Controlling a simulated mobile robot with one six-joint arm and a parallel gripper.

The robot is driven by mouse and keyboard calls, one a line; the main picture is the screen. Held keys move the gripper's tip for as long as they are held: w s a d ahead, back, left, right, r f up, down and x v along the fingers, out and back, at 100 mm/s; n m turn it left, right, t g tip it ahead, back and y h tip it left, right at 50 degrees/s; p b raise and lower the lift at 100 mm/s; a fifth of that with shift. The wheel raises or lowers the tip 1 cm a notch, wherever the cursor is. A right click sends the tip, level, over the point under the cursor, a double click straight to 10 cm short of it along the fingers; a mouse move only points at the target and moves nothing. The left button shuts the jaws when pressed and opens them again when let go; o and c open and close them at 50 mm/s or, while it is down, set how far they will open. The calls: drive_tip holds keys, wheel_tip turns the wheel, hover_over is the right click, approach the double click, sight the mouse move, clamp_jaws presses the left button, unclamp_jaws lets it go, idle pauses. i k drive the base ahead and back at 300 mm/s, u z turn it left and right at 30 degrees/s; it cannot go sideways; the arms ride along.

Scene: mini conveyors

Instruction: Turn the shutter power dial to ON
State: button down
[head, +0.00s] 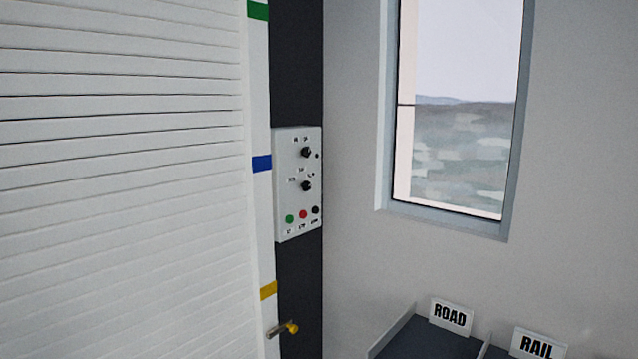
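A white control box (298,183) is mounted on the dark post to the right of the white slatted shutter (120,150). It carries an upper black dial (306,152) and a lower black dial (306,186), each with small labels around it. The labels are too small to read, so I cannot tell which dial is shutter power or where either points. My gripper is not in view.
A metal handle with a yellow end (285,329) sticks out low on the shutter's edge strip. Bins with a ROAD sign (450,316) and a RAIL sign (538,346) stand at the lower right. A window (460,110) is in the right wall. The space before the box looks clear.

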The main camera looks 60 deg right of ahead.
sight(306, 152)
drive_tip(key=z, duration=5.4)
drive_tip(key=i, duration=0.1)
drive_tip(key=u, duration=3.6)
drive_tip(key=k, duration=0.9)
drive_tip(key=u, duration=0.1)
drive_tip(key=i, duration=0.85)
